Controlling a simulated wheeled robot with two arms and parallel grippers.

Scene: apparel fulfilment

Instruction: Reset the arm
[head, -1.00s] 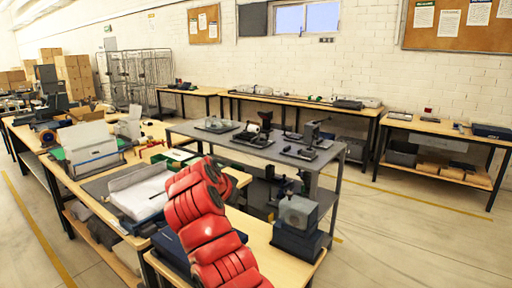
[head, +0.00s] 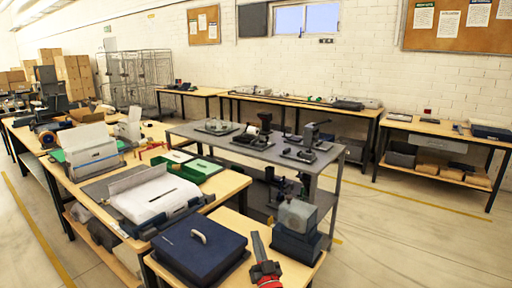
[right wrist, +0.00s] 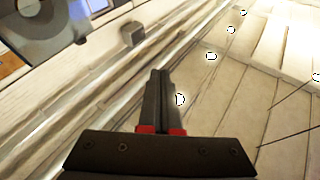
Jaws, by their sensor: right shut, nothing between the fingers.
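My right gripper (head: 258,246) shows at the bottom of the head view, in front of the near wooden table and beside a dark blue case. Its dark fingers are together with nothing between them. In the right wrist view the same gripper (right wrist: 160,72) has its two fingers shut side by side. Beyond them are the pale floor and wall, blurred and tilted. My left gripper is not in either view.
The dark blue case (head: 199,246) with a pale handle and a grey boxy device (head: 297,218) stand close by the right gripper. A white-topped box (head: 155,196) and green tray (head: 195,170) lie behind. Open floor (head: 410,235) is at the right.

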